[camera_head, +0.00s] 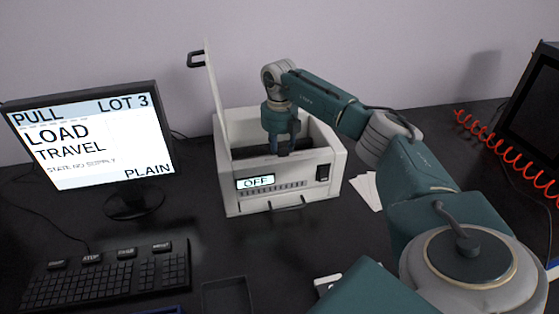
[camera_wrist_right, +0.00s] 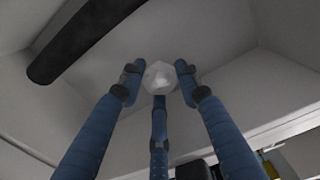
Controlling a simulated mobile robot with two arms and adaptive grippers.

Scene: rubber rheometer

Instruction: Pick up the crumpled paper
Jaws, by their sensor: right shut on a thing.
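The crumpled paper (camera_wrist_right: 160,75) is a small whitish faceted ball in the right wrist view. It sits between the blue fingertips of my right gripper (camera_wrist_right: 157,86), which is shut on it. In the head view my right gripper (camera_head: 283,150) points down into the open top of a white box-shaped machine (camera_head: 229,202). The paper cannot be made out in the head view, where the gripper and the machine's walls hide it. My left gripper is not in view.
The machine's lid (camera_head: 213,88) stands raised at its left, and its display (camera_head: 255,182) reads OFF. A monitor (camera_head: 92,139) and keyboard (camera_head: 107,277) are at left. A dark tray (camera_head: 228,295) lies in front, white sheets (camera_head: 366,190) at right, and a red coiled cable (camera_head: 507,151) farther right.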

